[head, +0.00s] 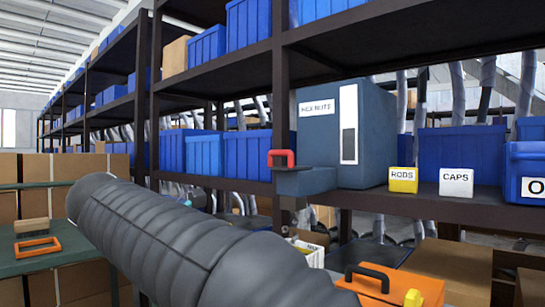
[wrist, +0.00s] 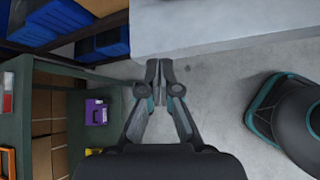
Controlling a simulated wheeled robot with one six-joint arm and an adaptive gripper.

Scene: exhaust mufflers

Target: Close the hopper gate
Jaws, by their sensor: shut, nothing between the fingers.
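The blue-grey hopper (head: 375,135) stands on the rack shelf right of centre in the head view, with a label that seems to read HEX NUTS and a pale vertical strip. Its spout (head: 305,183) juts out low on the left side. A red gate handle (head: 281,158) stands up at the spout's outer end. How far the gate is open I cannot tell. My gripper (wrist: 159,70) is shut and empty in the wrist view, pointing over grey floor, away from the hopper, which that view does not clearly show. In the head view my arm hides most of the gripper.
Yellow RODS (head: 403,180) and white CAPS (head: 456,183) boxes sit right of the hopper. An orange toolbox (head: 395,285) is below. A green bench (head: 60,250) with an orange-handled item stands left.

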